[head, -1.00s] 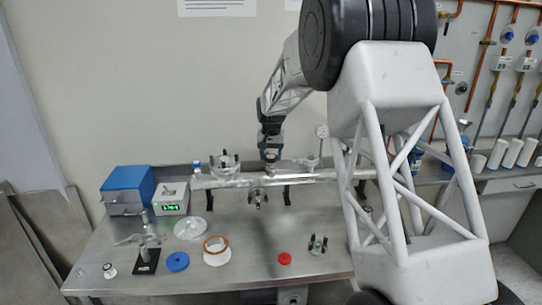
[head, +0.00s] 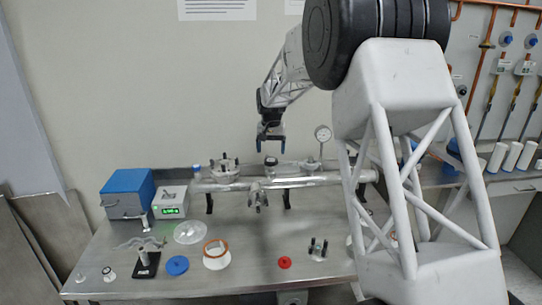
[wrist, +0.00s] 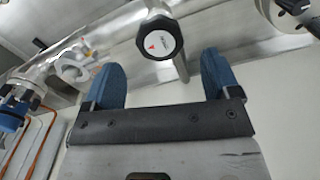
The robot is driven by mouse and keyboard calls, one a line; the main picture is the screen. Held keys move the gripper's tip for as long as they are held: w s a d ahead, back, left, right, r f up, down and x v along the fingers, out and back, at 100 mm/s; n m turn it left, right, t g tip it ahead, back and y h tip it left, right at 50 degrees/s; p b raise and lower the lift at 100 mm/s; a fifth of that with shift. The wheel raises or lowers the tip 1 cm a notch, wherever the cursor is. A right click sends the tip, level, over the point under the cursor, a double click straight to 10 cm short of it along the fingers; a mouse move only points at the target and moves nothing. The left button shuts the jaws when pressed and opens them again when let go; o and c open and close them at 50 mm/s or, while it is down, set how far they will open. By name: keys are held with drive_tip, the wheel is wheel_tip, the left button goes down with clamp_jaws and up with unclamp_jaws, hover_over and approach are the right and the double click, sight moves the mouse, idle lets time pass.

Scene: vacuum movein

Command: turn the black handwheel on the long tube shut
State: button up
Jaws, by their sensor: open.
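The long steel tube (head: 325,180) lies level on black supports above the bench. The handwheel (head: 270,160) stands on top near its middle, small and dark. In the wrist view the handwheel (wrist: 160,38) is a black knob with a pale face and a red mark. My gripper (head: 271,142) is above the handwheel with clear space below it. Its blue fingers are open and empty in the wrist view (wrist: 160,72), with the handwheel ahead between them. I cannot read how far the wheel is turned.
A clamped flange (head: 224,168) sits to the left.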

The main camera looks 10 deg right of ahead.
sight(271, 160)
drive_tip(key=shift+r, duration=1.65)
drive_tip(key=shift+s+d+r, duration=0.1)
drive_tip(key=shift+s+r, duration=0.25)
drive_tip(key=shift+s, duration=0.05)
drive_tip(key=s+d+r, duration=0.2)
drive_tip(key=s+r, duration=0.1)
drive_tip(key=s, duration=0.7)
drive_tip(key=s+d+r+n+t, duration=0.1)
drive_tip(key=s+d+r, duration=0.15)
drive_tip(key=s, duration=0.75)
drive_tip(key=s+d+r, duration=0.1)
drive_tip(key=s+r, duration=0.3)
drive_tip(key=s, duration=0.6)
drive_tip(key=s+d+f, duration=0.1)
drive_tip(key=s+f, duration=0.2)
drive_tip(key=s, duration=1.1)
drive_tip(key=s+d+f+n+t, duration=0.1)
drive_tip(key=s+f, duration=0.3)
drive_tip(key=s, duration=1.1)
drive_tip(key=shift+f+t, duration=0.3)
drive_tip(key=shift+w+d, duration=0.1)
